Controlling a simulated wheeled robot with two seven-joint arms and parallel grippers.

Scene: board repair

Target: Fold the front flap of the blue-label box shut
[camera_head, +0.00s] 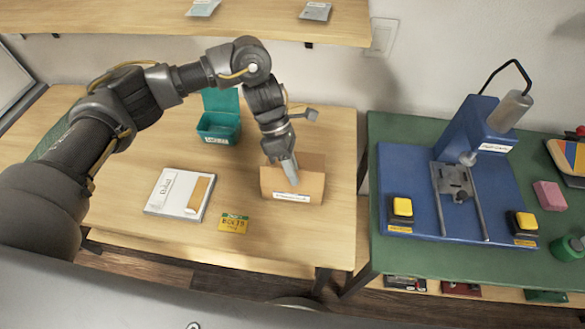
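A brown cardboard box (310,187) stands on the wooden table. A white label strip (291,197) with small writing is low on its near side; I cannot make out a blue colour on it. The box top looks open, with a cardboard panel (314,160) raised at the back. My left gripper (291,176) points down at the box, its fingers looking together. The tip overlaps the upper part of the near side; I cannot tell whether it touches. The gripper hides part of the top and of the front flap. My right gripper is not in view.
A teal open-lidded box (219,125) stands behind left. A white boxed item (180,193) and a yellow-green packet (234,223) lie left of the cardboard box. A green bench (350,283) with a blue press (450,160) stands right. A shelf (190,20) is behind.

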